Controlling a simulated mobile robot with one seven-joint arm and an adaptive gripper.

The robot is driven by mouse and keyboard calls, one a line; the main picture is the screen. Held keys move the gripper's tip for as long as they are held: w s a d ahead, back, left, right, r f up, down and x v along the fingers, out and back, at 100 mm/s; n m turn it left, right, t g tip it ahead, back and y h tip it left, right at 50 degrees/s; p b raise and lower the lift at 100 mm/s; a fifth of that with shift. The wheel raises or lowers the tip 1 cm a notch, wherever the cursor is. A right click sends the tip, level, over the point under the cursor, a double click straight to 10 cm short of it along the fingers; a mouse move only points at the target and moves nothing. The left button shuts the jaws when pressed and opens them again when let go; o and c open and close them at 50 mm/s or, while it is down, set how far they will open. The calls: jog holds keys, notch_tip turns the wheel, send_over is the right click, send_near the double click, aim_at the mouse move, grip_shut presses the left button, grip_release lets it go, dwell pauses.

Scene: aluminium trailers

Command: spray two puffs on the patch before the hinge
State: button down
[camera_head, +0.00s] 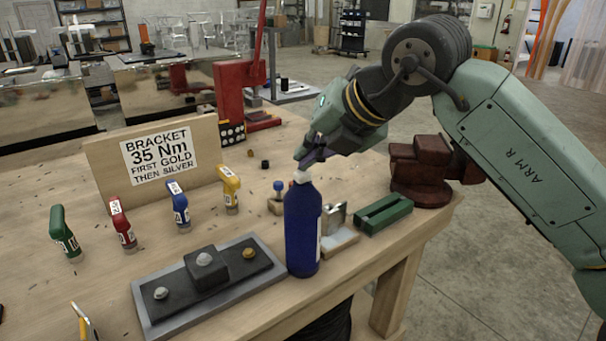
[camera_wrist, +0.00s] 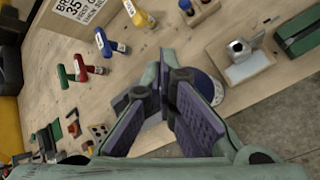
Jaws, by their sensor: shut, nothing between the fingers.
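A tall blue bottle (camera_head: 303,232) with a white top stands upright at the front edge of the wooden bench. My gripper (camera_head: 310,155) is directly above its top, pointing down, with its fingers together and empty. I cannot tell whether they touch the top. In the wrist view, the gripper (camera_wrist: 165,80) partly hides the bottle (camera_wrist: 213,88). A small silver metal piece, perhaps the hinge (camera_head: 335,217), stands on a pale plate (camera_head: 342,241) just right of the bottle. Both the silver piece (camera_wrist: 240,48) and plate (camera_wrist: 252,70) show in the wrist view. I cannot make out a distinct patch.
A grey tray (camera_head: 166,332) with a black stepped block lies left of the bottle. A green block (camera_head: 384,214) and a dark red vise (camera_head: 420,175) are to the right.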

aim_at(308, 170)
jog(key=shift+r+p, duration=1.6)
jog(key=shift+r, duration=1.4)
jog(key=shift+f, duration=0.1)
